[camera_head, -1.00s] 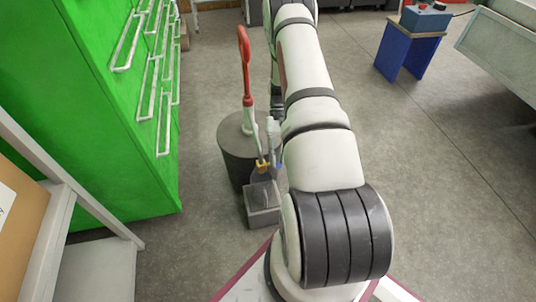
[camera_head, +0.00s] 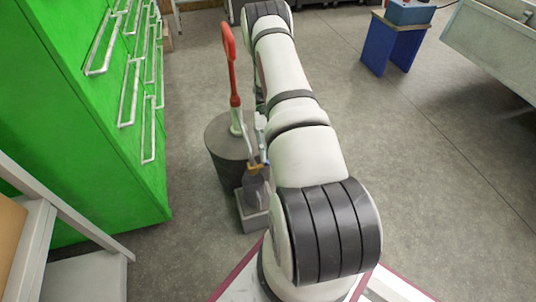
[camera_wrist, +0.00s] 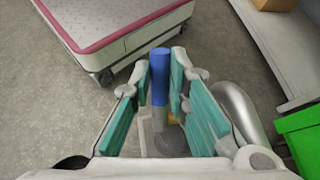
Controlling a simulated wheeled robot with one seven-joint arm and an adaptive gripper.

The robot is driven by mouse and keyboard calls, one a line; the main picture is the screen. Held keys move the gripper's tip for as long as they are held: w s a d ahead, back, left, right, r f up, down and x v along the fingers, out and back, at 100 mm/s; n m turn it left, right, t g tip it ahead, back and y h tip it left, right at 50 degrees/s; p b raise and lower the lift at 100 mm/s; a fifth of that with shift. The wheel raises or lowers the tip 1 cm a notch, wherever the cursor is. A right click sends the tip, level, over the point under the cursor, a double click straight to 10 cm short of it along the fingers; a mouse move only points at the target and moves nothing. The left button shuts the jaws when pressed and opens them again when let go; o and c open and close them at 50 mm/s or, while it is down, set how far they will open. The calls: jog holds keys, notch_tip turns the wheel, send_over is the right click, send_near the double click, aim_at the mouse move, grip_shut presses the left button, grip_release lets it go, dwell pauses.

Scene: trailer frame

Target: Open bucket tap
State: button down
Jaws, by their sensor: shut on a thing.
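A grey drum (camera_head: 232,136) stands on the floor left of my arm in the head view, with a red-handled upright part (camera_head: 231,65) on top. A small brass-coloured tap body (camera_head: 255,169) shows at its near side, above a dark bottle-like shape. In the wrist view, a blue handle (camera_wrist: 160,76) stands between the teal pads of my gripper (camera_wrist: 162,82). My gripper is shut on this blue handle. A yellow bit (camera_wrist: 174,118) shows behind the fingers. My arm hides most of the gripper in the head view.
A grey box (camera_head: 255,220) stands on the floor in front of the drum. A green drawer cabinet (camera_head: 80,130) is close on the left. A white shelf frame (camera_head: 75,225) is nearer. Open floor lies to the right, with a blue stand (camera_head: 390,45) farther back.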

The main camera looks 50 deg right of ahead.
jog(key=c, duration=1.5)
grip_release()
jog(key=shift+c, duration=0.2)
jog(key=v, duration=1.2)
